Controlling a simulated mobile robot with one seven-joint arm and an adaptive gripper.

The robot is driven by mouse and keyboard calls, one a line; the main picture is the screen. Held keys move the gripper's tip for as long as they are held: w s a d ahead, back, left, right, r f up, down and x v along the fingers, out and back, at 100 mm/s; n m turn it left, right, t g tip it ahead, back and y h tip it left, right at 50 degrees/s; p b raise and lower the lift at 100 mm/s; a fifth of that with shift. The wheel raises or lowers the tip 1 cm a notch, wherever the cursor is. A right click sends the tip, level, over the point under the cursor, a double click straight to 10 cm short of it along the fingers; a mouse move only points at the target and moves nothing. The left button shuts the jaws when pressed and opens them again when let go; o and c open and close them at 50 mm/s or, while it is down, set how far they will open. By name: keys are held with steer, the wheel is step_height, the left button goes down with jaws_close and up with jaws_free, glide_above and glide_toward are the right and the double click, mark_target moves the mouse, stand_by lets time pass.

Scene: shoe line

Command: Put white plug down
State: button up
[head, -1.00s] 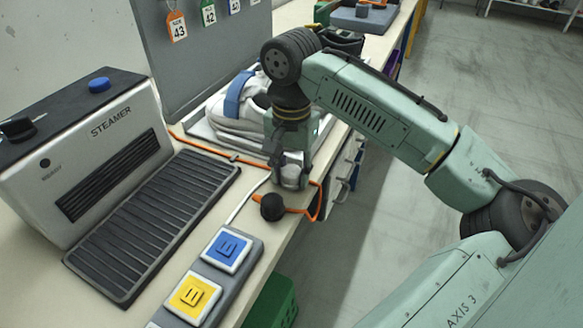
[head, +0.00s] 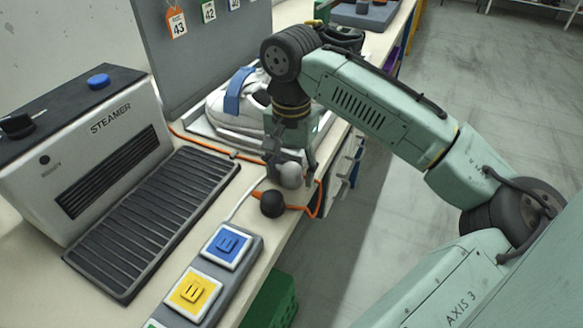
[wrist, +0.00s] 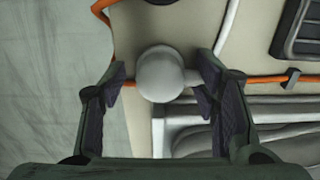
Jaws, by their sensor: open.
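The white plug (head: 291,175) is a rounded pale knob at the front edge of the workbench. In the wrist view the white plug (wrist: 160,74) lies between the two fingers, with a visible gap on each side. My gripper (head: 290,170) is open around it; its dark pads also show in the wrist view (wrist: 162,85). The plug appears to rest on the bench beside an orange cable. A black plug (head: 272,204) lies just in front of it.
A power strip (head: 246,263) with blue and yellow sockets lies in front. A steamer (head: 110,150) with a ribbed mat (head: 160,215) stands left. A white shoe (head: 235,105) sits on a tray behind my gripper. The bench edge drops to the floor at right.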

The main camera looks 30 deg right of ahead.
mark_target(292, 167)
step_height(292, 167, up, 12)
steer(key=b, duration=0.1)
stand_by(0.8)
